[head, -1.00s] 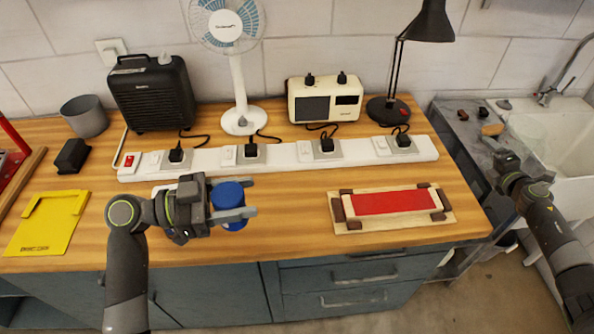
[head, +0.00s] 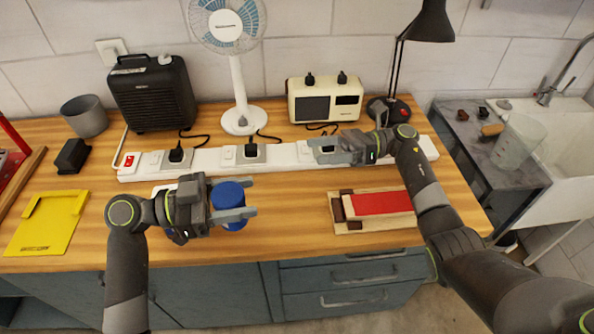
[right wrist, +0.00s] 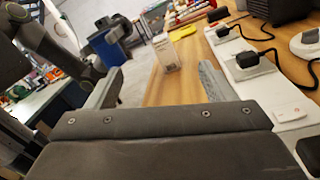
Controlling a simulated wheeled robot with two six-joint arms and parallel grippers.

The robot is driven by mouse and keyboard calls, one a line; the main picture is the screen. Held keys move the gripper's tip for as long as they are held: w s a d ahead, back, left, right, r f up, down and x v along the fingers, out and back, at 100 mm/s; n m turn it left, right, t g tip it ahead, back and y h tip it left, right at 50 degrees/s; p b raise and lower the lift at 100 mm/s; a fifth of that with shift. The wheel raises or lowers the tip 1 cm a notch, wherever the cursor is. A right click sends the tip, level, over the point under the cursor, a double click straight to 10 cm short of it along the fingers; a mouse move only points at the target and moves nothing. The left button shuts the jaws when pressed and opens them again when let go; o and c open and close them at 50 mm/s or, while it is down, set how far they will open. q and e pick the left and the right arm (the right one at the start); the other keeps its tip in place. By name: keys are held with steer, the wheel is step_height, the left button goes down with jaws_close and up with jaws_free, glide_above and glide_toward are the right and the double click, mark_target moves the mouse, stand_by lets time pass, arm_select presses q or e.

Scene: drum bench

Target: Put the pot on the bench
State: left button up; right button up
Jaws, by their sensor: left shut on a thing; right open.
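The pot (head: 230,195) has a blue top and shows in the head view between the fingers of my left gripper (head: 245,198). My left gripper is shut on it, and its fingers hide part of it. The pot appears over the front part of the wooden bench (head: 290,195); I cannot tell its height above the surface. My right gripper (head: 325,152) is open and empty, in front of the power strip and to the right of the pot. Its spread fingers (right wrist: 160,80) also show in the right wrist view.
A white power strip (head: 280,157) with plugs runs along the bench. Behind it stand a heater (head: 152,92), fan (head: 240,120) and cream radio (head: 325,98). A red-centred board (head: 380,203) lies right, a yellow tray (head: 45,225) left. Bare wood lies between pot and board.

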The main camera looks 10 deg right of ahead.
mark_target(244, 201)
steer(key=s+a+n+g+h, duration=0.1)
steer(key=s+a+n+g, duration=0.1)
steer(key=a, duration=0.4)
steer(key=s+a+r+n+g, duration=0.1)
steer(key=s+a+n+g, duration=0.1)
steer(key=s+a+n, duration=0.2)
steer(key=s+a+n+g+h, duration=0.1)
steer(key=s+a+n+g, duration=0.2)
steer(key=s+a, duration=0.4)
steer(key=shift+a+r+h, duration=0.2)
steer(key=shift+a+h, duration=0.1)
steer(key=shift+a, duration=0.05)
steer(key=c, duration=0.9)
arm_select(q)
steer(key=o, duration=1.1)
arm_select(e)
steer(key=shift+c, duration=1.1)
arm_select(q)
steer(key=shift+a, duration=0.1)
